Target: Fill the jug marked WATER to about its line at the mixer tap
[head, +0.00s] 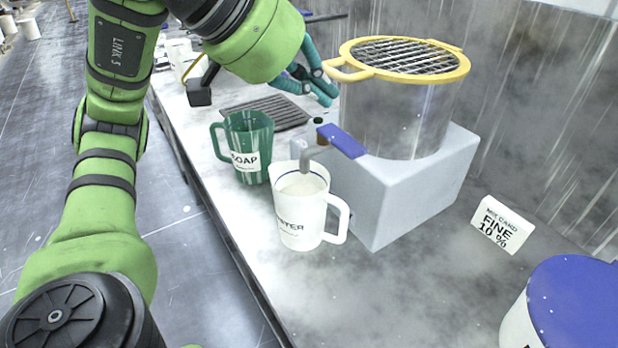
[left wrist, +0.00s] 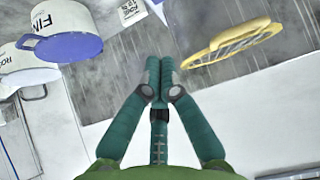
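The white jug (head: 298,222) with a partly readable dark label stands upright on the bench, under the spout of the mixer tap (head: 308,153). A blue line shows inside near its rim, with a pale grey surface below it; I cannot tell how full it is. The tap's blue lever (head: 342,140) juts to the right above the jug. My left gripper (head: 325,90) is behind and above the lever, beside the steel pot. In the left wrist view its teal fingers (left wrist: 159,65) meet at the tips with nothing visible between them. My right gripper is out of view.
A green SOAP jug (head: 247,150) stands close behind the white jug, by a dark drain grid (head: 268,112). A steel pot (head: 395,120) with a yellow sieve (head: 405,58) stands on a grey block (head: 395,205). A FINE card (head: 502,224) and blue-lidded tub (head: 575,300) are at right.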

